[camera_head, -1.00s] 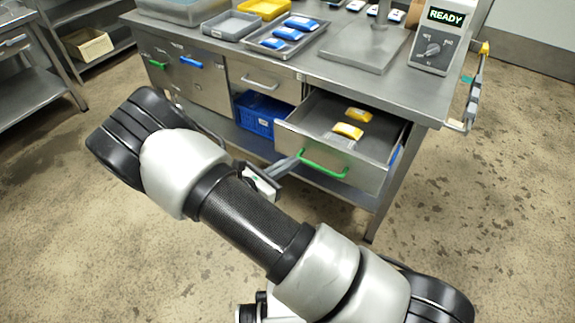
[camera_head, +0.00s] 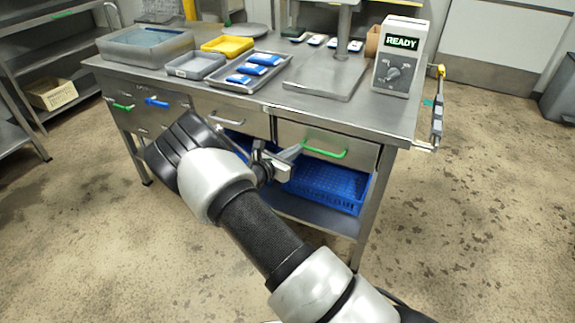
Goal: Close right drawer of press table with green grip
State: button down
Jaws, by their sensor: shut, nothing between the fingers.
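The press table (camera_head: 262,104) is a steel bench in the middle of the view. Its right drawer (camera_head: 361,155) has a green grip (camera_head: 325,152) across the front. The drawer front sits in line with the table's front, and the inside of the drawer is hidden. My gripper (camera_head: 298,149) is shut and empty at the left end of the green grip. Whether it touches the grip or the drawer front I cannot tell. My arm comes up from the lower right and covers part of the table's lower left.
A blue crate (camera_head: 328,184) stands on the shelf below the drawer. A tray with blue packs (camera_head: 246,86), a yellow tray (camera_head: 227,45) and a control box reading READY (camera_head: 398,62) are on top. Another drawer has a blue grip (camera_head: 157,102). The floor in front is clear.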

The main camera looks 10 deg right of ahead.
jog(key=shift+w+d+r, duration=0.15)
jog(key=shift+w+d, duration=0.55)
jog(key=shift+w, duration=0.25)
